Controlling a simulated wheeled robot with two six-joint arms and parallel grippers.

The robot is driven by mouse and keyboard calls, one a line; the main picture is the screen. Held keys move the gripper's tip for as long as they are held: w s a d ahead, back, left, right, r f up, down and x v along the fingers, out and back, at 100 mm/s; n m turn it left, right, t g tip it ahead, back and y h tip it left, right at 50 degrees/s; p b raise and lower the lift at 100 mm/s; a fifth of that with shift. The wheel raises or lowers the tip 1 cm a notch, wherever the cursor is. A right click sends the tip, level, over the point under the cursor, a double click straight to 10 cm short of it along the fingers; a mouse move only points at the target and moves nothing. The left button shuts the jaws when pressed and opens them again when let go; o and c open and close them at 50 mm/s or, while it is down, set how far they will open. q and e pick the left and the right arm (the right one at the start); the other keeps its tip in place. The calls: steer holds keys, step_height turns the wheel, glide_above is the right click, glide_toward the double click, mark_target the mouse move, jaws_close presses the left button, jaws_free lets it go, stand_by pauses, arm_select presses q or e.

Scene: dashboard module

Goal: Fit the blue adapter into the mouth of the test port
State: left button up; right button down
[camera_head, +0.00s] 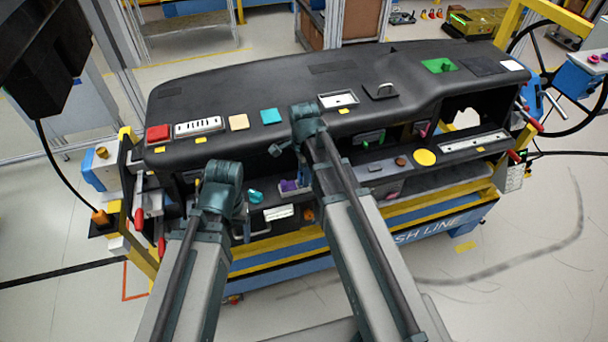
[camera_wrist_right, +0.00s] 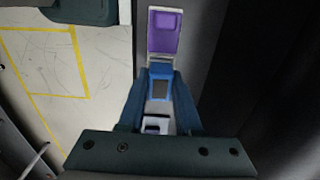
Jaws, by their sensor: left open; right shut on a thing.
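My right gripper (camera_wrist_right: 160,90) is shut on the blue adapter (camera_wrist_right: 160,71), which sits between its fingertips in the right wrist view. Just beyond the adapter is a purple piece (camera_wrist_right: 163,34) in a pale holder. A white part with a dark opening (camera_wrist_right: 154,126) shows between the fingers; I cannot tell whether it is the test port. In the head view my right arm reaches over the dashboard's front, and its fingers and the adapter are hidden. My left gripper (camera_head: 246,222) is open near the lower left of the dashboard, apart from the adapter. No test port is clearly identifiable.
The black dashboard (camera_head: 260,83) carries several coloured pads and panels on top. A teal round piece (camera_head: 255,196) and a small tray with purple contents (camera_head: 290,187) are at its lower front. A yellow disc (camera_head: 424,157) is further right. Clamps with red handles flank the dashboard.

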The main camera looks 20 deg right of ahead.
steer(key=shift+f+b, duration=0.3)
steer(key=shift+f, duration=0.1)
steer(key=c, duration=0.5)
jaws_free()
steer(key=shift+r, duration=0.1)
step_height(320, 180, up, 14)
steer(key=p, duration=1.4)
steer(key=shift+f, duration=0.25)
steer(key=s+a+f+n+b, duration=0.3)
steer(key=s+f+n+b, duration=0.1)
steer(key=f+n+b, duration=0.2)
steer(key=s+a+f+n+b, duration=0.4)
steer(key=s+f+n+b, duration=0.1)
steer(key=n, duration=0.3)
steer(key=s+a+f+n+h+b, duration=0.1)
steer(key=s+a+f+n+b, duration=0.2)
steer(key=s+f+n+b, duration=0.2)
steer(key=shift+s+a+f+n+b, duration=0.1)
steer(key=shift+f+n+b, duration=0.5)
steer(key=shift+b, duration=0.1)
steer(key=shift+s+a+f+n+b, duration=0.1)
steer(key=shift+f+n+b, duration=0.5)
steer(key=shift+b, duration=0.1)
